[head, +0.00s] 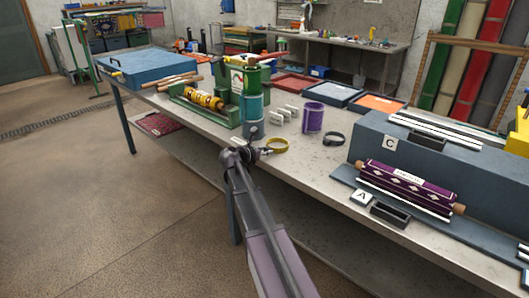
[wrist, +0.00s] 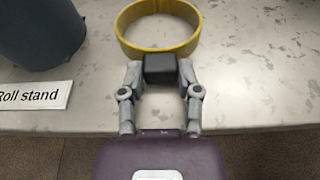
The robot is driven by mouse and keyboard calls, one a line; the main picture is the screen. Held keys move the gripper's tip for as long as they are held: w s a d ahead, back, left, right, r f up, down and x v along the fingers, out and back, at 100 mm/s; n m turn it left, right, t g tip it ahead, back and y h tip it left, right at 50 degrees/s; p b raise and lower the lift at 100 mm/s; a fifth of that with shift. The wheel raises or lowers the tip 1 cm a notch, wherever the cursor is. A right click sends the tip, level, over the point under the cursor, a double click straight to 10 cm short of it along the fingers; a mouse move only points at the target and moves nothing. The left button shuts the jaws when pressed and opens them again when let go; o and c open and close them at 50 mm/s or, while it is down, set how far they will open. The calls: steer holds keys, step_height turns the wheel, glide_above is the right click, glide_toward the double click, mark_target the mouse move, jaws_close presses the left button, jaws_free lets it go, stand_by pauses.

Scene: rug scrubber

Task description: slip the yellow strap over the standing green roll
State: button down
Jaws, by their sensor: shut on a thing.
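The yellow strap (head: 279,151) is a closed ring near the front edge of the bench, and it shows large in the wrist view (wrist: 131,42). My gripper (wrist: 160,70) is shut on the dark block at the strap's near side. In the head view my gripper (head: 262,151) is just left of the ring. I cannot tell whether the ring touches the bench. The standing green roll (head: 251,82) is upright, behind and left of the strap, above a grey-blue stand (head: 253,131). The strap is apart from it. Only the stand's lower part (wrist: 38,35) shows in the wrist view.
A "Roll stand" label (wrist: 30,96) lies before the stand. A green rack with a yellow roll (head: 203,99) is to the left. Bare bench lies right of the ring.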

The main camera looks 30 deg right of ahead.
steer(key=shift+w+r+p, duration=0.1)
steer(key=shift+r+p, duration=2.25)
steer(key=shift+r, duration=0.15)
